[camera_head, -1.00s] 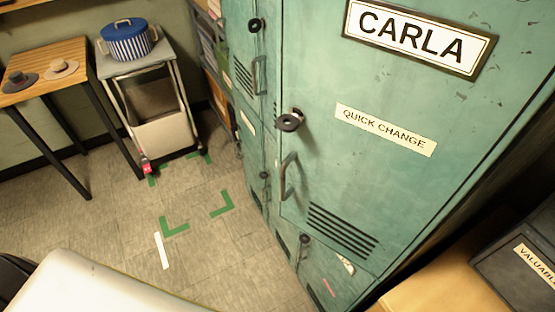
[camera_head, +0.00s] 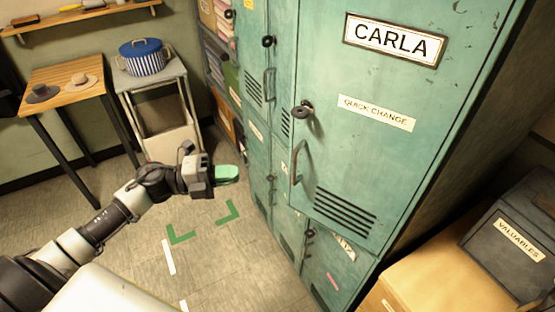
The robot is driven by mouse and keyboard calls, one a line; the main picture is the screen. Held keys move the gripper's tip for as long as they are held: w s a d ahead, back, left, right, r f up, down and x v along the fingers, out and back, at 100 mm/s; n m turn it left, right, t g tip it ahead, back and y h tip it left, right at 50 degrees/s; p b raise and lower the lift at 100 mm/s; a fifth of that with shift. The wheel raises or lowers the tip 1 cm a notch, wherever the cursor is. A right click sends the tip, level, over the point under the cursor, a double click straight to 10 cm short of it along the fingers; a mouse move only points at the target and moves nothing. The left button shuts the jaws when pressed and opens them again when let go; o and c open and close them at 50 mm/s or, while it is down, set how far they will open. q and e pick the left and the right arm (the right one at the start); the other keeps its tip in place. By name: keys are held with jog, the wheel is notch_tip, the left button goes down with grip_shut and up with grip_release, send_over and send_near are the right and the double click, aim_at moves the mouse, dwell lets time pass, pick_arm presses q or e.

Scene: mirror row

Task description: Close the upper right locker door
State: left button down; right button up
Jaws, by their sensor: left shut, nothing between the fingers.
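The upper right locker door (camera_head: 385,160) is green, with a CARLA plate, a QUICK CHANGE label, a dark lock knob, a pull handle (camera_head: 296,166) and vent slots near its bottom. It looks slightly proud of the locker front, but I cannot tell how far it stands open. My left gripper (camera_head: 232,174) is shut and empty, with green fingertips, left of the lockers and apart from the door. My right gripper is not in view.
A box marked VALUABLES (camera_head: 512,235) sits on a tan surface (camera_head: 425,270) at the right. A cart (camera_head: 155,85) with a blue striped pot (camera_head: 143,57) and a wooden table (camera_head: 70,75) stand at the back left.

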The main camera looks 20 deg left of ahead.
aim_at(291, 158)
pick_arm(q)
jog(key=w+d+p, duration=0.5)
jog(key=w+d, duration=0.3)
jog(key=shift+w, duration=0.25)
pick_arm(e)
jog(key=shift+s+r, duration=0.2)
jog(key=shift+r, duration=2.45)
